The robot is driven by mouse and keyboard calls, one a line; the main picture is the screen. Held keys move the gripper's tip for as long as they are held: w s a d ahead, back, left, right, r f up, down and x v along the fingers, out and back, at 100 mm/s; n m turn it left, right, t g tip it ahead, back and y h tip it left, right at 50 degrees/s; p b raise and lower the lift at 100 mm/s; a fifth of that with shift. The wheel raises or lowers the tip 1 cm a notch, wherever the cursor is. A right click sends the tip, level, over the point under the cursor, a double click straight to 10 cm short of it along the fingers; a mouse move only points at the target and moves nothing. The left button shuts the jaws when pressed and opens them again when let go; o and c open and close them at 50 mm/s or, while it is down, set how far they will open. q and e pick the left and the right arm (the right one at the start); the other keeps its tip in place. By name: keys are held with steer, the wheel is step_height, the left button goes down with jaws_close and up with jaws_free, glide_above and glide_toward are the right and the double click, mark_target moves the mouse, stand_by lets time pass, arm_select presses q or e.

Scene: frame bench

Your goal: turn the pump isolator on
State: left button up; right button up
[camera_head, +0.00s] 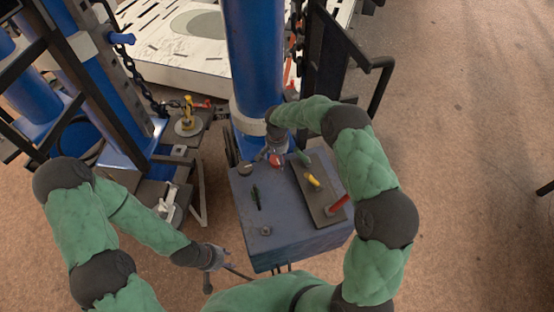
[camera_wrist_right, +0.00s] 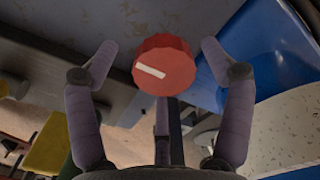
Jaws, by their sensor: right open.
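A red rotary knob (camera_head: 275,160) stands at the far edge of the blue-grey control box (camera_head: 290,238); no label is readable, so I cannot confirm it is the pump isolator. In the right wrist view the red knob (camera_wrist_right: 172,62) has a ribbed rim and a white mark slanting slightly down to the right. My right gripper (camera_head: 275,147) is over the knob. Its open fingers (camera_wrist_right: 160,68) lie on both sides of the knob with gaps, and a third finger shows below it. My left gripper (camera_head: 220,268) is open and empty, left of the box's near corner.
The box top also carries a dark green lever (camera_head: 256,197), a small round knob (camera_head: 265,230) and a plate with green, yellow (camera_head: 312,180) and red (camera_head: 339,204) levers. A blue column (camera_head: 254,60) rises behind the box. Open floor (camera_head: 470,180) lies to the right.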

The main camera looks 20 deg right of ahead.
mark_target(277, 160)
step_height(277, 160, up, 11)
steer(key=shift+r, duration=0.2)
stand_by(0.6)
